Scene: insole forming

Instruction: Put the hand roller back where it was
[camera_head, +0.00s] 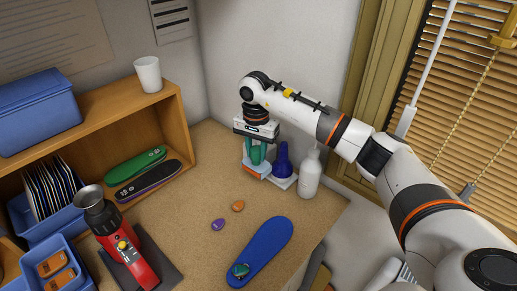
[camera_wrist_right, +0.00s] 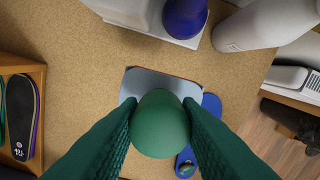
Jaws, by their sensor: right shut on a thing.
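My right gripper (camera_head: 257,155) reaches down at the back of the work table, its green textured fingers pointing downward. In the wrist view its fingers (camera_wrist_right: 160,125) are shut on a rounded green handle (camera_wrist_right: 160,125), which I take to be the hand roller. A pale block with an orange edge (camera_head: 256,171) shows just under the fingers; in the wrist view a grey flat surface (camera_wrist_right: 140,80) lies below the handle. I cannot tell whether this is part of the roller or its rest, nor whether they touch. My left gripper is not in view.
A blue knobbed item (camera_head: 283,162) on a white base and a white bottle (camera_head: 309,175) stand close right of the gripper. A blue insole (camera_head: 265,247), purple (camera_head: 218,224) and orange (camera_head: 238,206) pieces lie in front.

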